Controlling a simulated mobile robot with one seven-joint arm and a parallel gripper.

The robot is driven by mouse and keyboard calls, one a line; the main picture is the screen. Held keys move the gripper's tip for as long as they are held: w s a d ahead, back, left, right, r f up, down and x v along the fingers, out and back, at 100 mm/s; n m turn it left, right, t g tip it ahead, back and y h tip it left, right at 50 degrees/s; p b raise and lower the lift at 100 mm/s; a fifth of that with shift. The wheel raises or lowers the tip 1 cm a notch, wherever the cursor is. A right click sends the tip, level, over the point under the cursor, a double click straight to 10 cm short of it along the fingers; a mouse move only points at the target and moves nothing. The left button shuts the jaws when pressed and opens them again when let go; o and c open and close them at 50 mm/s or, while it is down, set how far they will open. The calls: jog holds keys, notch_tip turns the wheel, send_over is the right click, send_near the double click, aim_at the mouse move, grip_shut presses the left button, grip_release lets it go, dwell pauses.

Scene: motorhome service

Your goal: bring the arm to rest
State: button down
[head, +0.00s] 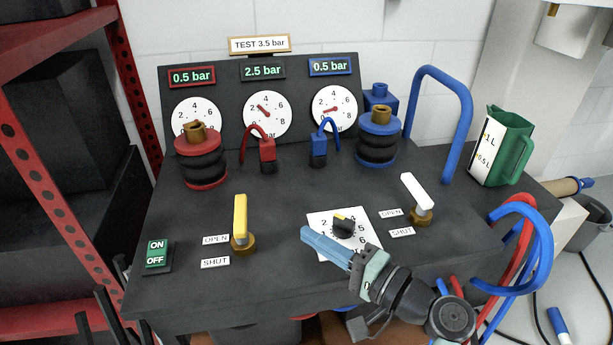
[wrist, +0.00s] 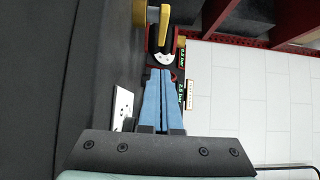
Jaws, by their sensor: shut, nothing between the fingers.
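My gripper (head: 308,234) has light blue fingers and is shut with nothing between them. In the head view it reaches in from the lower right, over the front of the dark bench, with its tips beside the left edge of the white dial plate (head: 322,219). The black knob (head: 344,229) on that plate is just right of the fingertips. In the wrist view the closed fingers (wrist: 160,78) point up the picture, toward a yellow lever (wrist: 163,22). I cannot tell whether the fingers touch anything.
The yellow lever (head: 240,219) and white lever (head: 413,192) stand either side of the dial plate. Gauges (head: 267,114), red and blue couplings, and a blue pipe (head: 464,110) stand behind. A green jug (head: 508,150) is at the right.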

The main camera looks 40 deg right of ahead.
jog(key=w+a+r+n+t+h+p, duration=0.1)
jog(key=w+a+r+n, duration=0.3)
jog(key=r, duration=0.5)
jog(key=w+a+r+n+p, duration=0.2)
jog(key=w+a+r+n, duration=0.1)
jog(key=a+r, duration=0.4)
jog(key=w+a+r+n+t+h+p, duration=0.1)
jog(key=w+a+r+n, duration=0.25)
jog(key=r, duration=0.65)
jog(key=s+a+r+n+t+p, duration=0.1)
jog(key=s+a+r+n+t, duration=0.15)
jog(key=s+a+r, duration=0.4)
jog(key=s+a+r+n+t+p, duration=0.1)
jog(key=s+a+r+n+t, duration=0.2)
jog(key=r, duration=0.7)
jog(key=s+a+r+n+t+p, duration=0.1)
jog(key=s+a+r+t, duration=0.15)
jog(key=a+r, duration=0.45)
notch_tip(320, 180, up, 39)
jog(key=d+p, duration=0.1)
jog(key=p, duration=3.6)
jog(key=shift+s+d, duration=0.25)
jog(key=shift+s, duration=0.15)
jog(key=c, duration=1.5)
grip_release()
jog(key=shift+f, duration=0.1)
jog(key=shift+c, duration=0.2)
